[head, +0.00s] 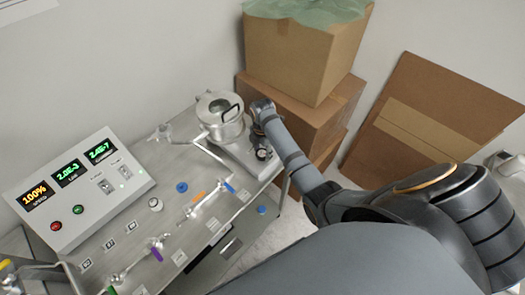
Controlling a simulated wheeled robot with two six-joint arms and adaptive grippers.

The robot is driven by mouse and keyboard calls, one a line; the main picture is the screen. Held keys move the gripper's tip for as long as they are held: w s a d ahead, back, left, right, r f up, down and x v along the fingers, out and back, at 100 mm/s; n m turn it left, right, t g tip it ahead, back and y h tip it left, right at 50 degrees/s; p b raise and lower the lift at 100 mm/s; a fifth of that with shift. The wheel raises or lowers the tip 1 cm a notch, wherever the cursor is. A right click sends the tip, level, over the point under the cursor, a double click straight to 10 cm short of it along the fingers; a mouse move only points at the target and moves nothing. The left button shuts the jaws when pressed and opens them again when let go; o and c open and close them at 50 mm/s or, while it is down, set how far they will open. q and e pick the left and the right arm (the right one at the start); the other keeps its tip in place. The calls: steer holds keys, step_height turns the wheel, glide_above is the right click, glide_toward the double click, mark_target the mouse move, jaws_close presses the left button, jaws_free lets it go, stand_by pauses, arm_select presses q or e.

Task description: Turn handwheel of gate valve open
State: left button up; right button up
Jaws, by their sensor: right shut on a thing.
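A round metal chamber (222,118) with a window in its lid and a black curved handle stands at the back of a metal bench. A flat metal valve body (237,150) lies at its right front side. My right arm reaches in from the right, and its gripper (262,152) points down at the right end of this body. The gripper is small and dark here, shut on what seems to be the gate valve's handwheel. The handwheel is mostly hidden by the gripper and wrist.
A control box (80,188) with lit displays stands at the left of the bench (135,205). Pipes with coloured handles (209,199) run along the bench front. Stacked cardboard boxes (300,60) stand close behind my right wrist. A flat cardboard piece (430,115) leans on the wall.

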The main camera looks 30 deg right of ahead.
mark_target(262, 153)
steer(key=n, duration=1.2)
steer(key=shift+n, duration=0.3)
stand_by(0.4)
steer(key=o, duration=1.2)
steer(key=shift+c, duration=0.2)
step_height(262, 153, up, 8)
steer(key=shift+f, duration=0.25)
